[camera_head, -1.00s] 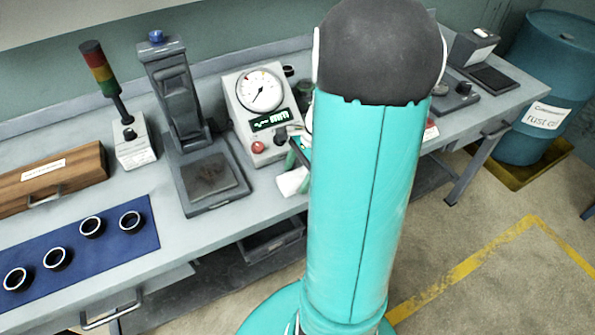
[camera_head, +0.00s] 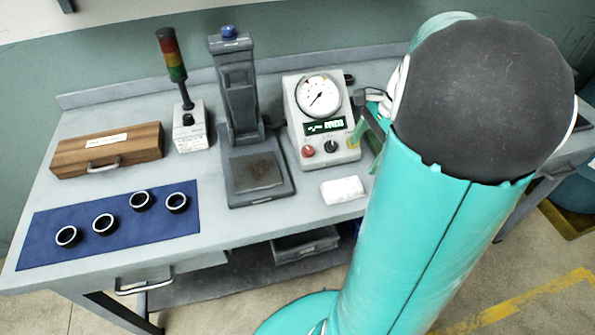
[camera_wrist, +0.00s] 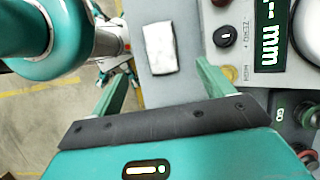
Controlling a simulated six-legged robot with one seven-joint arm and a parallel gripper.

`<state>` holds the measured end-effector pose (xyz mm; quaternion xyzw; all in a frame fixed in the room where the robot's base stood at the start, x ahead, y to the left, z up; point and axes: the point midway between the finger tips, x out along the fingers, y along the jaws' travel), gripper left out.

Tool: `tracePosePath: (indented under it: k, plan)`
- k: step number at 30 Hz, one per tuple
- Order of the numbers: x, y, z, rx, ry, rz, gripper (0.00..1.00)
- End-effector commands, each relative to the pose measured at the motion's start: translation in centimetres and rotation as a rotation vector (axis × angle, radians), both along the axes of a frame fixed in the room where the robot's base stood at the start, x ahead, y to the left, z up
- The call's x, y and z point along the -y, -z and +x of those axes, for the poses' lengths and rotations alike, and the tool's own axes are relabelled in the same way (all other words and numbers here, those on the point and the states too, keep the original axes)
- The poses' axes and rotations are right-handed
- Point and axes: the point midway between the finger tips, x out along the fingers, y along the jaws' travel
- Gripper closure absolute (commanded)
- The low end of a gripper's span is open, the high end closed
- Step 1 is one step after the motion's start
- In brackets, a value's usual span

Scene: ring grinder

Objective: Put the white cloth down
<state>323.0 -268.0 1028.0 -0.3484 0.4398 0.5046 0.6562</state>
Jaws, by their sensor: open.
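The white cloth (camera_head: 343,190) lies flat on the grey bench top, near its front edge and in front of the gauge box. In the wrist view the cloth (camera_wrist: 160,48) lies beyond the fingertips, between their lines and apart from both. My gripper (camera_wrist: 158,82) is open and empty, with its two green fingers spread wide. In the head view my gripper (camera_head: 362,140) is mostly hidden behind my arm; green finger parts show by the right side of the gauge box.
The gauge box (camera_head: 321,125) stands just behind the cloth. A press stand (camera_head: 255,175) is to its left. A blue mat (camera_head: 120,240) with several black rings, a wooden case (camera_head: 108,150) and a signal light (camera_head: 190,130) are further left. The bench front edge is close to the cloth.

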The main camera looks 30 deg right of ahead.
Motion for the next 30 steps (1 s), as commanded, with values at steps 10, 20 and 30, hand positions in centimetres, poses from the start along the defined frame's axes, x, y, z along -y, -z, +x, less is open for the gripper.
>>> tracePosePath:
  k: [10, 20, 30]
  plan:
    - [-13.1, -5.2, 1.4, 0.230, -0.699, -0.317, 0.20]
    - [-24.2, -7.8, -2.1, 0.509, -1.457, -0.672, 0.20]
    - [-26.8, -8.1, -3.6, 0.601, -1.692, -0.797, 0.20]
